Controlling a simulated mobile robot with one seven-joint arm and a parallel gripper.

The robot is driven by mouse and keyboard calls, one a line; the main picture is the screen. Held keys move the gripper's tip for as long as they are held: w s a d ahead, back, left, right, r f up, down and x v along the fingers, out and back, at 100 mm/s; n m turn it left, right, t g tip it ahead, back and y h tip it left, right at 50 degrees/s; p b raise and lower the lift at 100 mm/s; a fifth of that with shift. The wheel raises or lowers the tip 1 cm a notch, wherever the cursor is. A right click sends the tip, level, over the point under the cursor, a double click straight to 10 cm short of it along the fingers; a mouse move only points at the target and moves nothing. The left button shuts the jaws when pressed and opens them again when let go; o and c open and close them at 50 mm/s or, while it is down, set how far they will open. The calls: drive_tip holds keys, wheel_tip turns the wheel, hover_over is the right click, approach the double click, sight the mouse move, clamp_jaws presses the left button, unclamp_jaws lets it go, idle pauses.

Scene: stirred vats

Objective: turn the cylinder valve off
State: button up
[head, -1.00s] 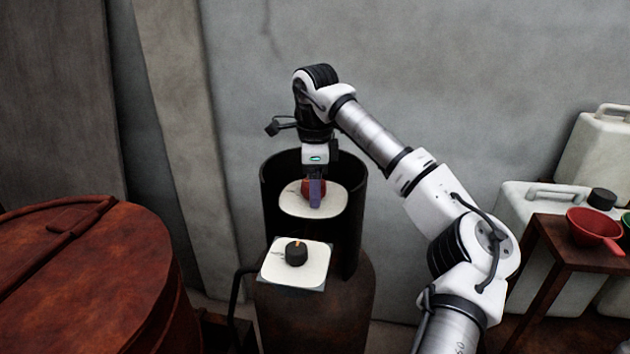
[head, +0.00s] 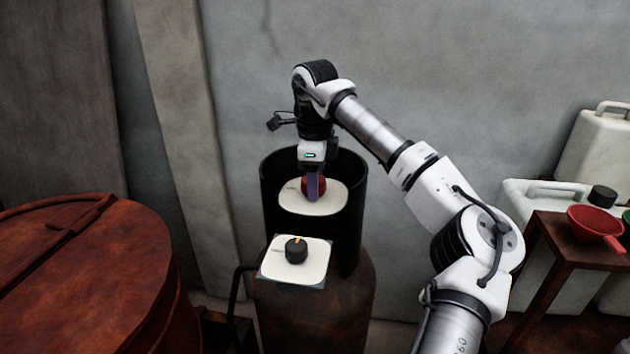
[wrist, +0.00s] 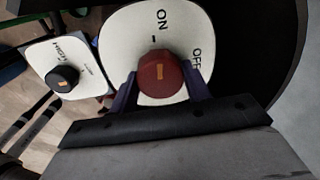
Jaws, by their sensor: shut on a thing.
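The cylinder valve is a red round knob (wrist: 160,75) with an orange mark, on a white plate (wrist: 124,33) lettered ON and OFF. In the wrist view the orange mark points up the picture, toward the short dash beside ON; OFF is to the right. My gripper (wrist: 158,88) has its two purple fingers on either side of the red knob, shut on it. In the head view my gripper (head: 313,187) reaches down from above, its finger partly hiding the knob (head: 306,186). The plate (head: 325,207) sits inside a dark open collar (head: 350,240) on the cylinder.
A black knob (head: 296,250) with an orange mark is on a second white plate (head: 315,265) at the cylinder's front. A rusty red vat (head: 80,270) stands left. A red funnel-like scoop (head: 594,227) rests on a small table right, near white jugs (head: 590,160).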

drive_tip(key=m+b, duration=0.1)
drive_tip(key=m, duration=0.7)
drive_tip(key=shift+a, duration=0.1)
drive_tip(key=m+b, duration=0.1)
drive_tip(key=m, duration=0.3)
drive_tip(key=shift+m, duration=0.3)
drive_tip(key=shift+a+r+m+b, duration=0.1)
drive_tip(key=shift+m+b, duration=0.2)
drive_tip(key=shift+m, duration=1.6)
drive_tip(key=o, duration=1)
drive_tip(key=r, duration=1.3)
drive_tip(key=shift+a+r+p, duration=0.25)
drive_tip(key=shift+r+p, duration=0.1)
drive_tip(key=shift+r, duration=0.05)
